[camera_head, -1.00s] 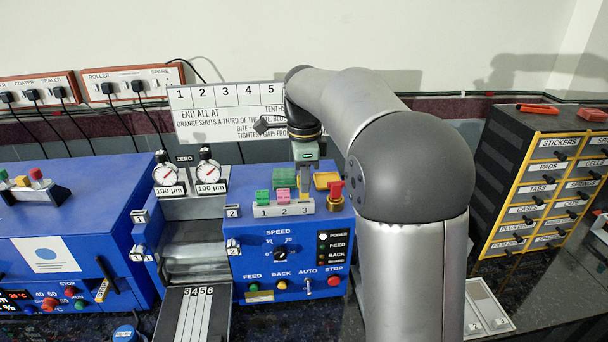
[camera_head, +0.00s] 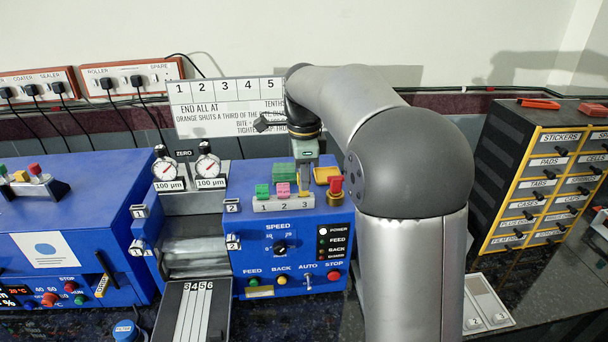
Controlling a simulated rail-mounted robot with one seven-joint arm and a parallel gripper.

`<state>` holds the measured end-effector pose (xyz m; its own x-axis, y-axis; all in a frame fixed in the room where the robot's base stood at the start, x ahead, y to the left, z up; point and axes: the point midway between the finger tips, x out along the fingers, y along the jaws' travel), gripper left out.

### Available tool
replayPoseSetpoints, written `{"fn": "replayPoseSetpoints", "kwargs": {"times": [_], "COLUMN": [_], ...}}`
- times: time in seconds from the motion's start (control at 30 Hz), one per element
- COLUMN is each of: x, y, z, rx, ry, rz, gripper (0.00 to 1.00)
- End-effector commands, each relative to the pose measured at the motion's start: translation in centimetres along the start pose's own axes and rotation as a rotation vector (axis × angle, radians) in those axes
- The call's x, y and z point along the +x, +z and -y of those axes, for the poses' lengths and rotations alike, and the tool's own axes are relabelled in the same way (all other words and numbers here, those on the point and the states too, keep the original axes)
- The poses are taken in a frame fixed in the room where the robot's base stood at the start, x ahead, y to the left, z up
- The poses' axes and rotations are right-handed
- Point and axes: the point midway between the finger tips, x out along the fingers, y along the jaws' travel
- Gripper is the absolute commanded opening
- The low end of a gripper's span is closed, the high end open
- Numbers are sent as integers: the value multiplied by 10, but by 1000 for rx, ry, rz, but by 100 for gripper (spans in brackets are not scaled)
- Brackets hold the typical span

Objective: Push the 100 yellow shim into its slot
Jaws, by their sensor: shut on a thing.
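The shim holder (camera_head: 264,208) is a grey block on top of the blue roller machine, with slots numbered 1, 2 and 3. A green shim (camera_head: 262,190) stands at slot 1 and a pink one (camera_head: 283,189) at slot 2. My gripper (camera_head: 305,190) points down over slot 3, shut on the yellow shim. The shim is mostly hidden by the fingers, and I cannot tell how deep it sits.
A green block (camera_head: 284,172) is behind the holder. Two dial gauges (camera_head: 208,167) stand to the left. A drawer cabinet (camera_head: 540,170) is far right.

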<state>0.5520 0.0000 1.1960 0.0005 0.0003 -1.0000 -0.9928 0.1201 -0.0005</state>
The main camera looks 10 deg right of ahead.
Motion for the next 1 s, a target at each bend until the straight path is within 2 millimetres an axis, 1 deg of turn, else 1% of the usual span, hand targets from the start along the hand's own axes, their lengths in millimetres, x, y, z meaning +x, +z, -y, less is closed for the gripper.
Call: {"fn": "replayPoseSetpoints", "kwargs": {"times": [1.0], "x": [16], "y": [0], "z": [0], "rx": [0], "ry": [1], "rz": [0], "gripper": [0]}}
